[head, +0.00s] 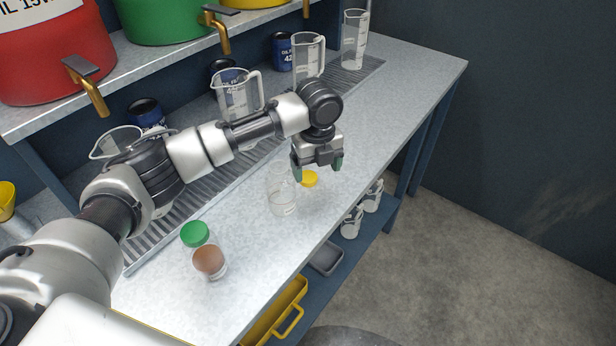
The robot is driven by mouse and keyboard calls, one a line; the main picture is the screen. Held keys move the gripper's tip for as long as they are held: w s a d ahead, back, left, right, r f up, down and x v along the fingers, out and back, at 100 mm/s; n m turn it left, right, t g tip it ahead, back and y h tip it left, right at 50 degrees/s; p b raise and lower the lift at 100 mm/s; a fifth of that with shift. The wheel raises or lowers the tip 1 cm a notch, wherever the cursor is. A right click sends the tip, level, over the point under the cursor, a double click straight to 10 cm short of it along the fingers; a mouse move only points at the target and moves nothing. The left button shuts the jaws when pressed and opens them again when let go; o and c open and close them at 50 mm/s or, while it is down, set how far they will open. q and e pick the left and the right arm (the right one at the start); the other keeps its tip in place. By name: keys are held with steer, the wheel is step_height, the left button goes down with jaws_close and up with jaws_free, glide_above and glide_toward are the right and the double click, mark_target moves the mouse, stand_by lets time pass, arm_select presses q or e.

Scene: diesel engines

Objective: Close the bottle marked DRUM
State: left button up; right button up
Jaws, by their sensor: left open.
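A clear open bottle (282,198) with a small label stands on the grey bench. A yellow cap (310,180) lies just right of it, below my left gripper (318,169). The gripper points down with its fingers apart and nothing between them. A small jar with brown contents (209,263) stands nearer, and a green cap (194,234) lies just behind it. The labels are too small to read, so I cannot tell which one is marked DRUM. My right gripper is out of view.
The bench (395,110) is clear to the right of the gripper. Clear measuring jugs (240,98) and dark blue cans stand along the drain grate (227,172). Drums with brass taps (88,90) sit on the shelf above. Jugs and a tray (327,258) are on the lower shelf.

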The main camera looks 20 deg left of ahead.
mark_target(312, 185)
arm_select(q)
steer(key=f, duration=0.2)
steer(key=a+f, duration=0.1)
steer(key=f, duration=0.1)
steer(key=shift+w+f+p, duration=0.1)
steer(key=shift+f+p, duration=0.05)
steer(key=shift+p, duration=0.15)
steer(key=shift+f, duration=0.45)
steer(key=c, duration=1)
